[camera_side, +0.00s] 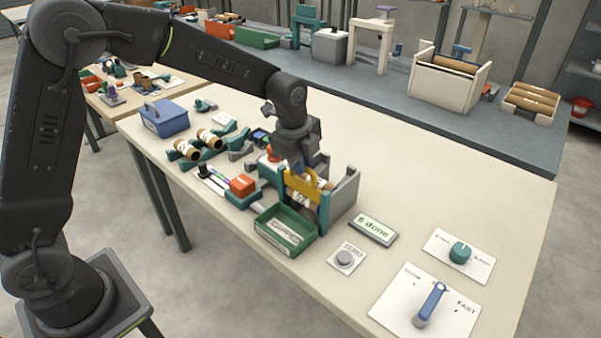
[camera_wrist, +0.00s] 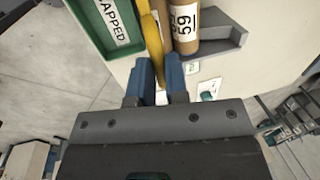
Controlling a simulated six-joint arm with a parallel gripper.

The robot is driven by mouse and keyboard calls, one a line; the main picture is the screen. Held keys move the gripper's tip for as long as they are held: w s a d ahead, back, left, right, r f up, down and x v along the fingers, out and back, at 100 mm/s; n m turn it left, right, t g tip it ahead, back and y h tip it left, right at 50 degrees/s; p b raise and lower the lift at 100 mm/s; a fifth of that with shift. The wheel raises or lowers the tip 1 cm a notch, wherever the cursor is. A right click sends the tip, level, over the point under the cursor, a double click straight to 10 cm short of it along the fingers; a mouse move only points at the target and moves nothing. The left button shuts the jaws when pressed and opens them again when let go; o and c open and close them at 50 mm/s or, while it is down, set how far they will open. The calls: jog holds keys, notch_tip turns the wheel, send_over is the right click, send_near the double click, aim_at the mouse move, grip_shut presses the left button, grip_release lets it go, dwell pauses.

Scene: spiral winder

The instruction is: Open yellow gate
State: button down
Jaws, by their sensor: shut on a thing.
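The yellow gate (camera_side: 300,186) stands at the front of the grey winder frame (camera_side: 343,196) in the side view, with a cardboard tube partly hidden behind it. My gripper (camera_side: 303,166) reaches down from above onto the gate's top edge. In the wrist view the yellow gate (camera_wrist: 151,38) runs as a narrow bar down between the blue fingertips of my gripper (camera_wrist: 158,80). The fingers are shut on it. Beside it, to the right, is the brown tube (camera_wrist: 184,28) with a white label reading 59.
A green tray (camera_side: 286,232) sits just in front of the gate. A "6 done" sign (camera_side: 374,229), a ZERO button (camera_side: 344,258), a green knob (camera_side: 460,252) and a blue lever (camera_side: 430,304) lie to the right. Tubes on teal holders (camera_side: 197,145) stand behind left.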

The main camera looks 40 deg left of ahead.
jog(key=shift+r, duration=0.3)
jog(key=c, duration=1.1)
grip_release()
jog(key=s+r, duration=0.1)
jog(key=r, duration=0.3)
jog(key=s+r, duration=0.1)
jog(key=r, duration=0.8)
jog(key=shift+s+r, duration=0.25)
jog(key=shift+s, duration=0.15)
